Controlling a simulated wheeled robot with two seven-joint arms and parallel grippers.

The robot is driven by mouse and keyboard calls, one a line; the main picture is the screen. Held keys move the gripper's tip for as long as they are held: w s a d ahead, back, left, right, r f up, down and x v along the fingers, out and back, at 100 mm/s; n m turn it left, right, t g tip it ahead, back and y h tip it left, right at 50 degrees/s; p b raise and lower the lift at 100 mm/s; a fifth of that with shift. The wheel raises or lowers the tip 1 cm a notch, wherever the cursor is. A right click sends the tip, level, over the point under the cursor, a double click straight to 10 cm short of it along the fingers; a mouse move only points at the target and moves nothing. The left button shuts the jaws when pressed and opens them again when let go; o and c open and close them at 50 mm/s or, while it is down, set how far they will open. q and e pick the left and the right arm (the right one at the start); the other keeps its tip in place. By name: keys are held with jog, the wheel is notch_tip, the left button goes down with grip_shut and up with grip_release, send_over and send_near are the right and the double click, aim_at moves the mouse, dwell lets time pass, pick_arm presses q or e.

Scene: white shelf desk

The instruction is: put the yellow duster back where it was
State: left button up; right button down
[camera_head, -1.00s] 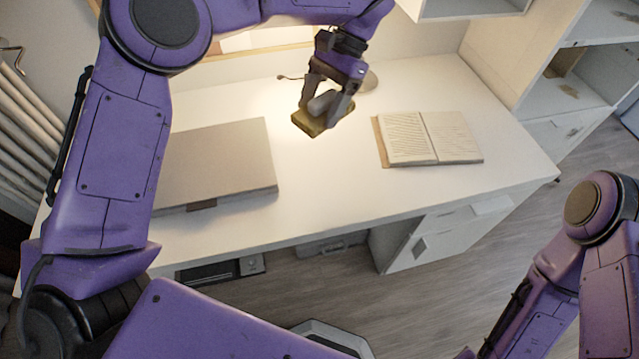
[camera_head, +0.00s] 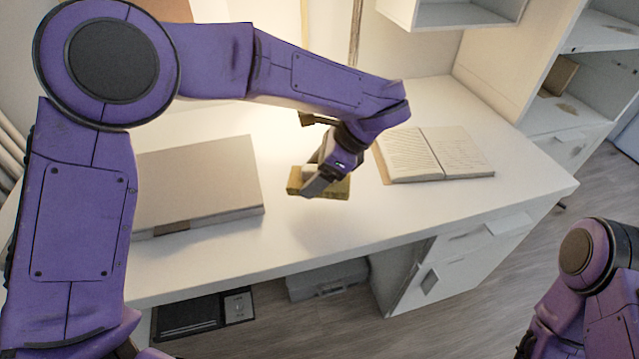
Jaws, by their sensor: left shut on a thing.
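The yellow duster (camera_head: 338,190) is a small block with a yellow-olive lower part and a grey upper part. My left gripper (camera_head: 318,183) is shut on it, above the middle of the white desk (camera_head: 300,240), between the closed grey laptop-like slab and the open book. A soft shadow lies below the duster, so it seems held above the desk top; the exact height is hard to tell. My right arm shows at the lower right, but its gripper is out of view.
An open book (camera_head: 435,155) lies on the right. A white shelf unit (camera_head: 550,110) stands at the right, and a small wall shelf (camera_head: 450,12) hangs above. The desk's front middle is clear.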

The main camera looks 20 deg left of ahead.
pick_arm(q)
jog(key=shift+w+f, duration=0.7)
jog(key=shift+f, duration=0.15)
jog(key=f, duration=0.3)
jog(key=shift+w+f, duration=0.3)
jog(key=shift+f, duration=0.1)
jog(key=shift+f+b, duration=0.15)
jog(key=shift+b, duration=0.15)
jog(key=o, duration=0.9)
jog(key=shift+o, duration=0.2)
jog(key=p+v, duration=0.1)
jog(key=v, duration=1.1)
jog(key=shift+r, duration=0.25)
